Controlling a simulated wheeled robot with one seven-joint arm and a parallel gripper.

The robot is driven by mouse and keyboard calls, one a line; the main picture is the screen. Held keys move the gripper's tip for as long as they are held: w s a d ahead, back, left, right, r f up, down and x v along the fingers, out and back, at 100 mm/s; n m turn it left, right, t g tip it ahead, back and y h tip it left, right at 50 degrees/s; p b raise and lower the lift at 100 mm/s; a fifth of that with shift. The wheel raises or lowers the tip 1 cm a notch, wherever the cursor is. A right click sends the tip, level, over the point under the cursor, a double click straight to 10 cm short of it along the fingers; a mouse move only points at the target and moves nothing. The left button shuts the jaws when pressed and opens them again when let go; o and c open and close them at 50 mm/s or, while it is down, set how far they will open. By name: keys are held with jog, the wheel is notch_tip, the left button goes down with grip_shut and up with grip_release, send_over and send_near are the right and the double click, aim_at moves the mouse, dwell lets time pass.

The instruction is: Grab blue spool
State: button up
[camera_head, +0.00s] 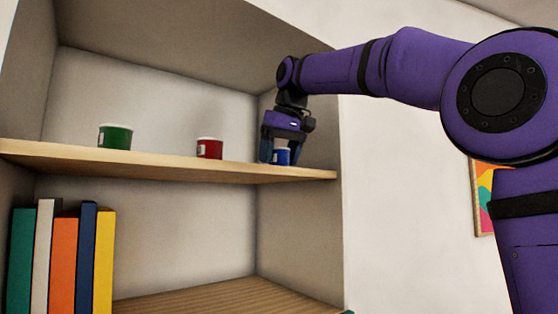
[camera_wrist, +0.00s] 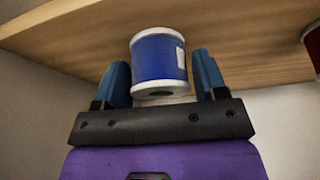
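The blue spool (camera_head: 282,157) stands on the wooden shelf (camera_head: 200,173) near its right end. My gripper (camera_head: 280,156) is at the spool, reaching down over it from above. In the wrist view, the blue spool (camera_wrist: 158,58) lies between the two blue fingers of my gripper (camera_wrist: 160,82). A gap shows between the spool and each finger, so the gripper is open around it. The spool has white rims and a pale label on its side.
A red spool (camera_head: 209,148) stands left of the blue one on the same shelf, and a green spool (camera_head: 115,136) farther left. Several upright books (camera_head: 65,262) stand on the level below. The cabinet's right side wall (camera_head: 322,130) is close to my gripper.

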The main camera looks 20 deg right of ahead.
jog(key=c, duration=0.6)
jog(key=shift+r, duration=0.1)
